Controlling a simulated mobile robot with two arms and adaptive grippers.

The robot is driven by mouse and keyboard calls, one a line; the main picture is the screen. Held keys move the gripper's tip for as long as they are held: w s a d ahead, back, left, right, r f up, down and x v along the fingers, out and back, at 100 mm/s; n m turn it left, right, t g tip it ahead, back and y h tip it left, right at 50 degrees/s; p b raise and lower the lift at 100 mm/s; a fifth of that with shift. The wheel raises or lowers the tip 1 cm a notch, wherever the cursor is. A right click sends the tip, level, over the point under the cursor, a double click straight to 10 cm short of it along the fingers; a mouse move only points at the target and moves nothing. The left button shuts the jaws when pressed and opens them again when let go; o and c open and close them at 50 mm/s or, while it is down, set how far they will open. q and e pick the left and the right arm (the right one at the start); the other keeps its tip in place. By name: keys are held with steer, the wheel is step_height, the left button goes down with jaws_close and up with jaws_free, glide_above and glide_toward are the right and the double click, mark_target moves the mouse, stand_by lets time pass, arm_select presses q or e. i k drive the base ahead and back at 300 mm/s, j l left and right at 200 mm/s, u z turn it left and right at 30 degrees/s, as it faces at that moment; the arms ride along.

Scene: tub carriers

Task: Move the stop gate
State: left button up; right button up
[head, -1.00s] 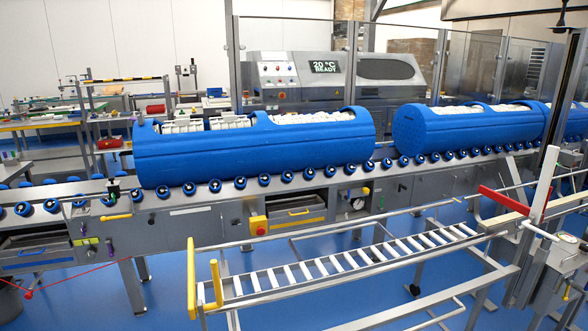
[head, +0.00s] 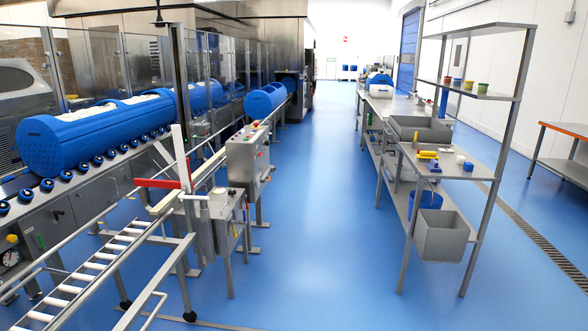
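What looks like the stop gate, a red bar (head: 158,183) beside a tilted white upright bar (head: 181,157), is at the left of the head view. It stands at the far end of a low roller track (head: 105,262) with white rollers. A pale beam (head: 165,203) lies just below the red bar. I cannot tell for certain which of these parts is the gate itself. Neither of my grippers is in view.
Blue tub carriers (head: 95,128) lie on the conveyor at the left. A grey control box (head: 247,160) stands beside the gate. A steel shelf table (head: 470,170) with a grey bin (head: 441,235) is at the right. The blue floor (head: 310,220) between them is clear.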

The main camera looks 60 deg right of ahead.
mark_target(138, 182)
steer(key=z, duration=1.2)
steer(key=i+l+z, duration=0.15)
steer(key=i+z, duration=0.15)
steer(key=i, duration=0.25)
